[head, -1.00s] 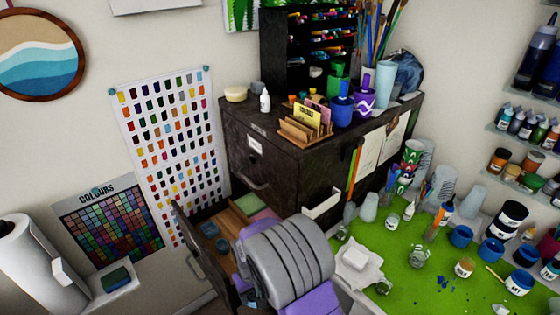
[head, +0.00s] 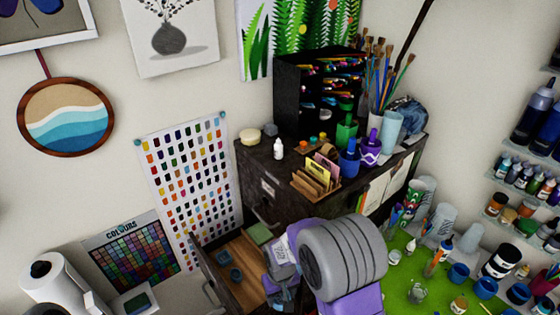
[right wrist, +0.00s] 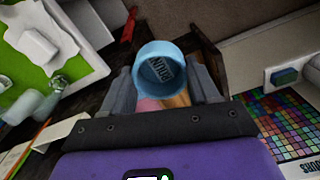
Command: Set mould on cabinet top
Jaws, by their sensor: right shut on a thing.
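The mould (right wrist: 160,68), a light-blue round cup with dark lettering inside, is between the fingers of my right gripper (right wrist: 160,78) in the right wrist view. The gripper is shut on it. In the head view my right gripper (head: 280,288) is over the open drawer, in front of the dark cabinet, below its top; the mould is not clear there. The cabinet top (head: 262,163) holds many items, with some bare surface near its front left edge. My left gripper is not in view.
The open drawer (head: 243,292) holds two small blue pots (head: 236,274) and a green block (head: 259,234). On the cabinet top are a white bottle (head: 278,149), a cream disc (head: 250,136), a wooden card holder (head: 316,181) and a black pen rack (head: 290,105).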

